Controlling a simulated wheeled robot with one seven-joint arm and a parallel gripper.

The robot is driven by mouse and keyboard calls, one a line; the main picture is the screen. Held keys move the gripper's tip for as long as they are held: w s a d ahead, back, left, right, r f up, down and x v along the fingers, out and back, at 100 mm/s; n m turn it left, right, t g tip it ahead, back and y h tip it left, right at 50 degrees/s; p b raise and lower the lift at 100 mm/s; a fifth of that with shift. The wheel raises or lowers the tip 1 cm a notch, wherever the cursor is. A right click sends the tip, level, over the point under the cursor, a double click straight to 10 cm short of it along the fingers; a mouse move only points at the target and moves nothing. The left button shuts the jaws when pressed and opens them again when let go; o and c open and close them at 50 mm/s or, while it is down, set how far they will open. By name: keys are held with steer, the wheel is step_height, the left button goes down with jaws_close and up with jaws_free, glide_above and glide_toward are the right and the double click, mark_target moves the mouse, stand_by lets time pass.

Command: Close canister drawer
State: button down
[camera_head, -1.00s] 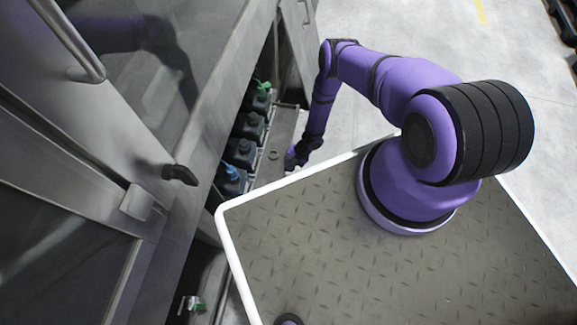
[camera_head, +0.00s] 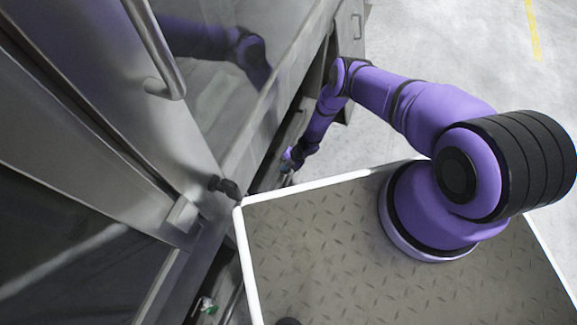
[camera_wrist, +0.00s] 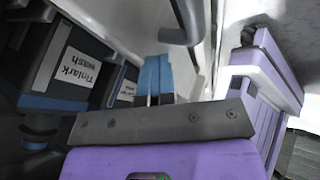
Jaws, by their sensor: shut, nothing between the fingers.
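The canister drawer shows in the wrist view as a pale metal front panel (camera_wrist: 205,62) with a grey bar handle (camera_wrist: 184,22). Black canisters with white labels, one reading "Tinlark wash" (camera_wrist: 72,70), stand to the left of the panel, on its inner side.
The steel washer wall (camera_head: 225,95) and a door with a bar handle (camera_head: 165,60) stand at the left. A dark latch knob (camera_head: 224,186) sticks out near the corner of my base deck. Open concrete floor (camera_head: 440,50) lies at the right and top.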

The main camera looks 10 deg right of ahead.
steer(key=shift+w+a+r, duration=0.1)
steer(key=shift+w+a, duration=0.15)
steer(key=shift+d, duration=0.1)
steer(key=s+d+r, duration=0.2)
steer(key=d+r, duration=0.5)
steer(key=d, duration=0.2)
steer(key=shift+s+d+r, duration=0.3)
steer(key=shift+r, duration=0.1)
